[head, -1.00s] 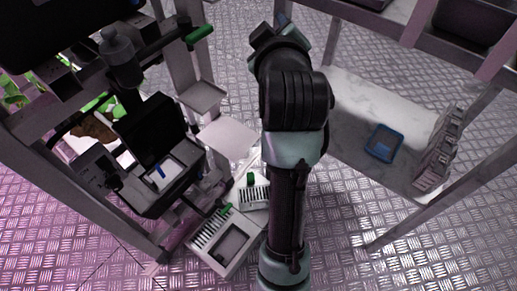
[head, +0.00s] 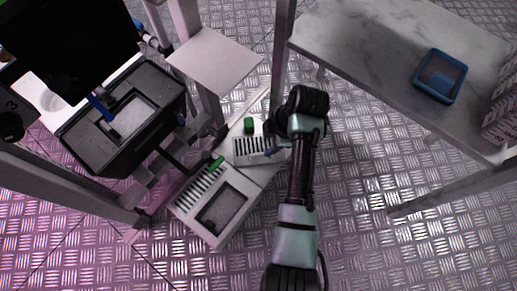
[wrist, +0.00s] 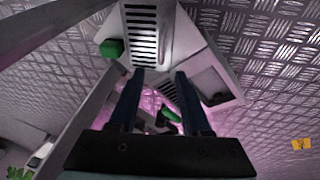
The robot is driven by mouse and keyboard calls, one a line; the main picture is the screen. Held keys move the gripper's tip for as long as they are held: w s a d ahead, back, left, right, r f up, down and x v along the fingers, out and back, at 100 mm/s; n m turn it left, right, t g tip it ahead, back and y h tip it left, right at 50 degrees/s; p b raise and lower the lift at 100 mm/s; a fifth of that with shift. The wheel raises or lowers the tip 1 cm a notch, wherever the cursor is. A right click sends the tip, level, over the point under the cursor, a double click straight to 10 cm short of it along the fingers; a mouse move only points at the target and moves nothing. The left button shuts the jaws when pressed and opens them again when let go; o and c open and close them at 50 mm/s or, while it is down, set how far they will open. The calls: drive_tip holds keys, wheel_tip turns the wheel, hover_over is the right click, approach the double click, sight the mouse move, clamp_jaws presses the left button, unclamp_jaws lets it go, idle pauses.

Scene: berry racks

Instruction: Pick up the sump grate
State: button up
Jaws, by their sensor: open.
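A pale slotted grate (head: 250,151) lies low near the floor, with a green block (head: 249,125) beside it. In the wrist view the slotted grate (wrist: 142,32) is at the top centre, beyond my fingertips, with the green block (wrist: 111,48) to its left. A second slotted panel (head: 199,190) is part of a white box and has a green piece (head: 217,163) at its end. I cannot tell for sure which slotted piece is the sump grate. My gripper (wrist: 159,74) is open and empty, its two dark fingers apart. In the head view my wrist partly hides the grate's right end.
The white box has a dark rectangular opening (head: 222,207). A rack post and a pale shelf plate (head: 214,60) stand close by. A black bin (head: 125,118) is at left. A marble-like shelf (head: 360,45) holds a blue tray (head: 441,76) at right. Patterned metal floor lies open at lower right.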

drive_tip(key=b, duration=0.3)
hover_over(259, 154)
drive_tip(key=d, duration=0.1)
drive_tip(key=f, duration=0.5)
drive_tip(key=shift+s+d+f, duration=0.15)
drive_tip(key=shift+s, duration=0.1)
drive_tip(key=b+x, duration=0.5)
drive_tip(key=b, duration=0.1)
drive_tip(key=shift+s+d+f, duration=0.1)
drive_tip(key=shift+d, duration=0.1)
clamp_jaws()
idle(0.4)
